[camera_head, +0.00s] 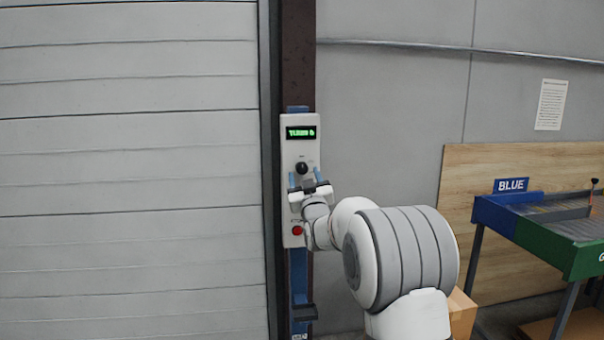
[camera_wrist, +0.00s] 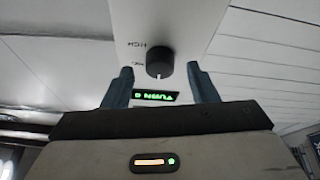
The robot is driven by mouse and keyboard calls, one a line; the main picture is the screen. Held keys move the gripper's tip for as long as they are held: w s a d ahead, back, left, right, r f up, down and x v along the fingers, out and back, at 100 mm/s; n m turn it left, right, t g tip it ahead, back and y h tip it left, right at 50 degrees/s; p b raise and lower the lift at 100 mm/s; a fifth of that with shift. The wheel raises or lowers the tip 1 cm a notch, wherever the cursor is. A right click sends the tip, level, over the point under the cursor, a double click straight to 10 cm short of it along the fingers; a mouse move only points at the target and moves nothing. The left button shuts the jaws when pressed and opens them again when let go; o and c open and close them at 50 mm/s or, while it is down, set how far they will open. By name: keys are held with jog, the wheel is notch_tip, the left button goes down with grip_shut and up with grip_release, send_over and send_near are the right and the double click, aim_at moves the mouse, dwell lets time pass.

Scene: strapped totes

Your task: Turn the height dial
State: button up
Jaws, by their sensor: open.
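The height dial is a round black knob (camera_head: 302,168) on a pale upright control panel (camera_head: 289,220), below a small green-lit display (camera_head: 301,132). In the wrist view the dial (camera_wrist: 159,63) shows with a white pointer line, and the display (camera_wrist: 155,95) shows upside down. My gripper (camera_head: 304,176) is just below the dial in the head view. In the wrist view my gripper (camera_wrist: 162,78) is open, with one blue-grey finger on either side of the dial and nothing held. I cannot tell how far the fingertips are from the dial's sides.
A red button (camera_head: 297,230) is low on the panel, beside my wrist. The panel hangs on a dark post next to a grey shutter door (camera_head: 130,150). A blue and green bench (camera_head: 535,215) stands at the right, with a cardboard box (camera_head: 462,312) nearer.

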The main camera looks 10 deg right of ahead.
jog(key=shift+w+r, duration=0.3)
jog(key=shift+w, duration=0.35)
jog(key=shift+c, duration=0.5)
